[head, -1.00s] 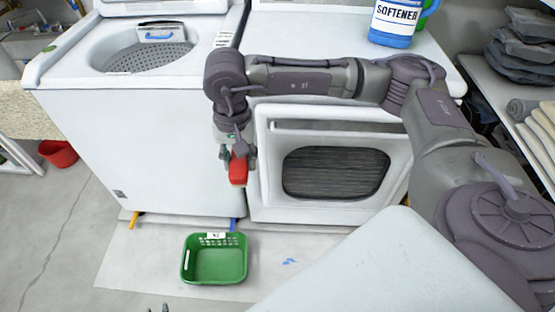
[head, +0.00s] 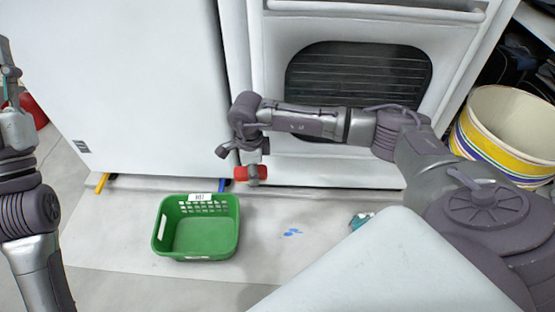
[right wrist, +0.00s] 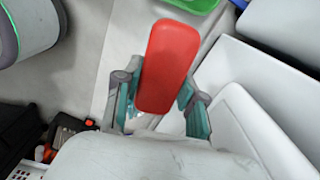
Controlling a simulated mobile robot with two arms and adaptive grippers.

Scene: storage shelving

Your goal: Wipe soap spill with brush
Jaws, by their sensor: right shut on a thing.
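The red brush (head: 241,174) is in my right gripper (head: 252,173), in front of the white appliance's base and above the floor. In the right wrist view its smooth red body (right wrist: 168,65) sits between the teal fingers; its bristles cannot be made out. The soap spill (head: 291,232) is a small blue patch on the pale mat (head: 320,255), below and to the right of the brush, with a gap between them. My left gripper (head: 9,68) is at the left edge, pointing up; its jaw state is unclear.
A green basket (head: 160,226) stands on the mat left of the spill. A white appliance with a dark window (head: 358,75) stands behind. A yellow-and-white bucket (head: 500,155) is at right. A small teal object (head: 360,220) lies right of the spill.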

